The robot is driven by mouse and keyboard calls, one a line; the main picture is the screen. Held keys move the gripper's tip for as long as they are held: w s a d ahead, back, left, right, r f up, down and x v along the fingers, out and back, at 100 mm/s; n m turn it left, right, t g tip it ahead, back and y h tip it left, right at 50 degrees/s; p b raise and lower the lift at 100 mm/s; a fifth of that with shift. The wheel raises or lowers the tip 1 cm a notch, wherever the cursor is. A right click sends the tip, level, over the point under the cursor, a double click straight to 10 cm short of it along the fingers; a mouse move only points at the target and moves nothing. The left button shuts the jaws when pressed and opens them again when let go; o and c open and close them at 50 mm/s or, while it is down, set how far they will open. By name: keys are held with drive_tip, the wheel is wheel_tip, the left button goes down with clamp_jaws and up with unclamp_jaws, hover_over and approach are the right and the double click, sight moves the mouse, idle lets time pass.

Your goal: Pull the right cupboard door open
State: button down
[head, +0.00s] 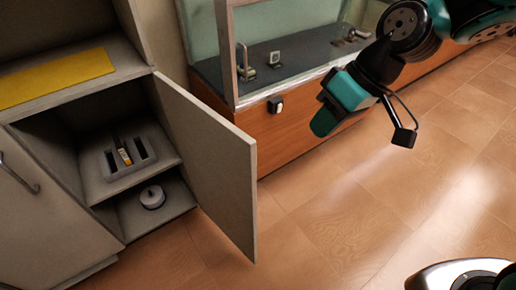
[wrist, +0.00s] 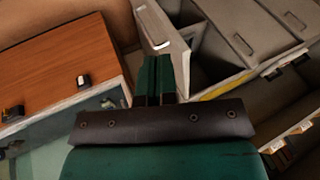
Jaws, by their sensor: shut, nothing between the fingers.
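The right cupboard door (head: 208,160) is a grey panel that stands wide open, swung out from the cupboard. In the wrist view, the door (wrist: 168,34) is beyond my fingertips, with a pale handle (wrist: 152,28) on its face. My gripper (head: 322,122) is to the right of the door in the head view and apart from it. In the wrist view, my gripper's (wrist: 153,62) green fingers are together with nothing between them. The door's handle side is hidden in the head view.
The cupboard (head: 135,185) holds a slotted grey tray (head: 112,165) and a round white item (head: 152,197). The left door (head: 45,200) is shut. A yellow mat (head: 55,77) lies above. A glass display case (head: 290,60) stands behind. The tiled floor (head: 350,200) is clear.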

drive_tip(key=w+f+y+p, duration=0.2)
drive_tip(key=w+f+p, duration=0.3)
drive_tip(key=w+f, duration=0.75)
drive_tip(key=s+a+f+p, duration=0.2)
drive_tip(key=a+f, duration=0.6)
drive_tip(key=a, duration=0.1)
drive_tip(key=shift+s+a+t, duration=0.15)
drive_tip(key=shift+s+t, duration=0.05)
drive_tip(key=shift+t, duration=0.2)
